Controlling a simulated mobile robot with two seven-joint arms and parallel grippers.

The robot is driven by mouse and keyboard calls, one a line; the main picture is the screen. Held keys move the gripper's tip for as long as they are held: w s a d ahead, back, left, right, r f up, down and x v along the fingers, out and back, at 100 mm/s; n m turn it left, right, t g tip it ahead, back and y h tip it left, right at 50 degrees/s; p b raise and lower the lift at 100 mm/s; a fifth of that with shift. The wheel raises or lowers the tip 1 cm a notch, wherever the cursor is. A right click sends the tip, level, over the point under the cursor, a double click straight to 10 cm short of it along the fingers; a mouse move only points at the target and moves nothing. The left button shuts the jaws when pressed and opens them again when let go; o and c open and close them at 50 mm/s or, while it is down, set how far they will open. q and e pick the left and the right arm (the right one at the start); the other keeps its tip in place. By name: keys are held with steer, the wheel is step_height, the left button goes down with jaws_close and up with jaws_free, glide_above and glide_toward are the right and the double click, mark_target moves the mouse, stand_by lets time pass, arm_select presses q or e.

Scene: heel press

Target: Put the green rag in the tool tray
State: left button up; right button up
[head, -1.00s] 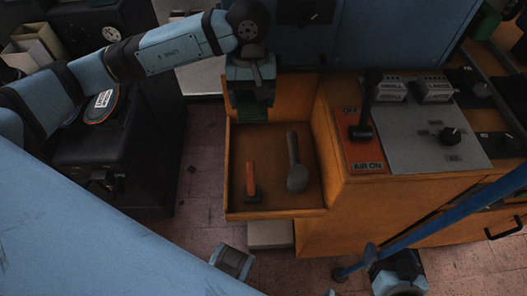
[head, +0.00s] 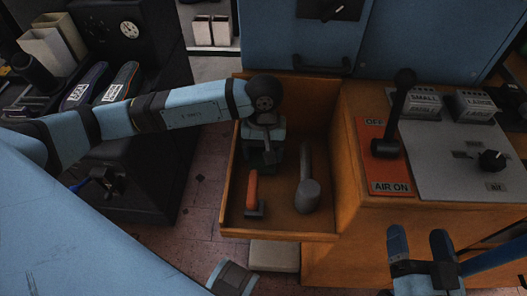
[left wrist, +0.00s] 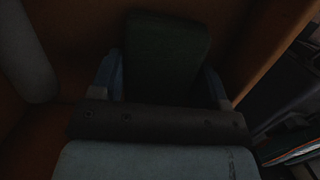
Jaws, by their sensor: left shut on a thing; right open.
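The tool tray (head: 285,236) is an orange-brown, open-topped box in the middle of the head view. My left gripper (head: 262,160) is down inside it, near the back left. In the left wrist view, my left gripper (left wrist: 165,85) is shut on the green rag (left wrist: 168,50), a dark green block-like shape between its fingers. The rag is mostly hidden by the gripper in the head view. I cannot tell whether it touches the tray floor. My right gripper (head: 419,242) is open and empty, in front of the orange cabinet at lower right.
An orange-handled tool (head: 252,190) and a grey mallet-like tool (head: 307,190) lie in the tray, close to my left gripper. A control panel (head: 450,150) with a black lever (head: 398,110) stands right of the tray. A black bench with bins is at left.

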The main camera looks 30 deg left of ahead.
arm_select(q)
steer(key=shift+r, duration=0.1)
arm_select(e)
steer(key=shift+s, duration=0.1)
arm_select(q)
steer(key=shift+f, duration=0.2)
arm_select(e)
steer(key=shift+r, duration=0.2)
arm_select(q)
steer(key=o, duration=1)
arm_select(e)
steer(key=shift+a+r, duration=0.1)
arm_select(q)
steer(key=shift+r, duration=0.15)
